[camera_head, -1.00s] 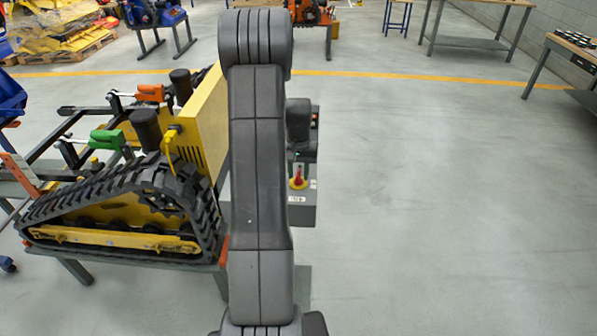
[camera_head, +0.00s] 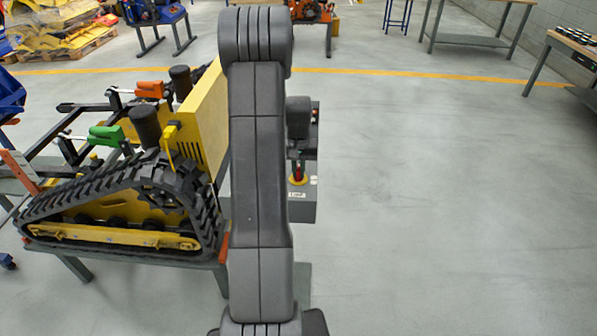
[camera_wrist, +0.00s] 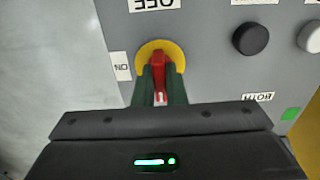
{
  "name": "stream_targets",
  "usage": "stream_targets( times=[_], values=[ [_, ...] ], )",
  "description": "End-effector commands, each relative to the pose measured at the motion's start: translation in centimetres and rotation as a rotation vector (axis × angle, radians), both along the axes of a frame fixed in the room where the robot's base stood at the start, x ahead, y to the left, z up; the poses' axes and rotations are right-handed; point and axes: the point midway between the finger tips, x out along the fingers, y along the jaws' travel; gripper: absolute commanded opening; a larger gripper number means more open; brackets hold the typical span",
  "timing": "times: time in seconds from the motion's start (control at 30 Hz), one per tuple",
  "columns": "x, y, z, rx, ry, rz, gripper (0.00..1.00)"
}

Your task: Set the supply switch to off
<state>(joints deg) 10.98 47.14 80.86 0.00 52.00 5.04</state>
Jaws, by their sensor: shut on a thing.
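The supply switch is a red handle (camera_wrist: 158,62) on a yellow round plate (camera_wrist: 146,50), set on a grey panel (camera_wrist: 208,60). The handle runs up and down there, roughly in line with OFF. My gripper (camera_wrist: 160,85) is shut on the handle, its dark green fingers on either side; they hide part of it. In the head view the red handle (camera_head: 297,173) shows just below my gripper (camera_head: 298,158).
A black knob (camera_wrist: 250,38), a white knob (camera_wrist: 311,37) and a green element (camera_wrist: 291,114) are on the same panel. In the head view a tracked carrier (camera_head: 120,215) with a yellow plate (camera_head: 203,105) stands left of my arm. The floor (camera_head: 430,200) to the right is clear.

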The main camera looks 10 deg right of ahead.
Motion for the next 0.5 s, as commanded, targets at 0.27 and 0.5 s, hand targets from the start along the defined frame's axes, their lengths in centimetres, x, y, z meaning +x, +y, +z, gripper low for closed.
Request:
stream_targets(
  times=[0.27,0.5],
  values=[
    [0.02,-0.01,0.05,0.000,0.000,0.000,0.23],
    [0.01,0.00,0.04,0.000,0.000,0.000,0.33]
  ],
)
